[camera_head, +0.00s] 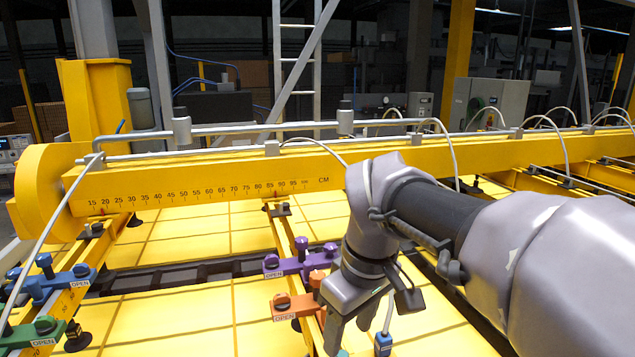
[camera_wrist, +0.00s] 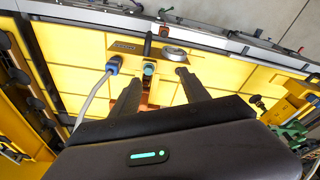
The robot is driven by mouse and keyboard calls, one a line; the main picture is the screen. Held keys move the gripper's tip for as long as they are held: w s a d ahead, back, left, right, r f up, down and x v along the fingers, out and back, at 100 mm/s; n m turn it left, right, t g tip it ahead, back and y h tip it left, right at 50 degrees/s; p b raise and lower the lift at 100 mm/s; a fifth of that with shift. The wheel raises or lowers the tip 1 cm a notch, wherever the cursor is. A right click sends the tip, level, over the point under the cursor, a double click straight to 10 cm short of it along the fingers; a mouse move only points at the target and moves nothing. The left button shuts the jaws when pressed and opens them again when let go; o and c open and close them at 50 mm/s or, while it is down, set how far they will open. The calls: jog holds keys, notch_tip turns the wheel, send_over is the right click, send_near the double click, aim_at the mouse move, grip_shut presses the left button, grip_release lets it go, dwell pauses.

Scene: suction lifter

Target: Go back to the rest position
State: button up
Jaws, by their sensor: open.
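My gripper (camera_head: 350,325) is at the lower middle of the head view, pointing down in front of the orange valve (camera_head: 296,305). Its two fingers are apart, with nothing visibly clamped between them. In the wrist view my gripper (camera_wrist: 158,80) shows both fingers spread, and a teal knob (camera_wrist: 149,69) appears in the gap beyond them. I cannot tell how far away that knob is. The yellow suction lifter beam (camera_head: 225,190) with its centimetre scale runs across behind my gripper. A purple valve (camera_head: 300,260) labelled OPEN sits just left of my wrist.
Blue (camera_head: 55,280) and green (camera_head: 38,335) valves, both labelled OPEN, stand at the left. A blue connector (camera_wrist: 113,65) with a grey cable is beside my left finger; a round gauge (camera_wrist: 173,53) lies beyond. Yellow panels (camera_head: 180,305) spread below. Hoses loop along the beam.

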jog(key=s+d+f+m+t+b, duration=0.1)
jog(key=s+f+m+b, duration=0.3)
jog(key=f+b, duration=0.4)
jog(key=s+d+f+m+t+b, duration=0.1)
jog(key=s+f+m+b, duration=0.3)
jog(key=f+b, duration=0.5)
jog(key=s+d+f+m+t+y+b, duration=0.1)
jog(key=s+f+b, duration=0.6)
jog(key=f, duration=0.9)
jog(key=d+m+t+b, duration=0.1)
jog(key=d+m+b, duration=0.1)
jog(key=m, duration=0.1)
jog(key=shift+s+d+f, duration=0.2)
jog(key=shift+s+f, duration=0.1)
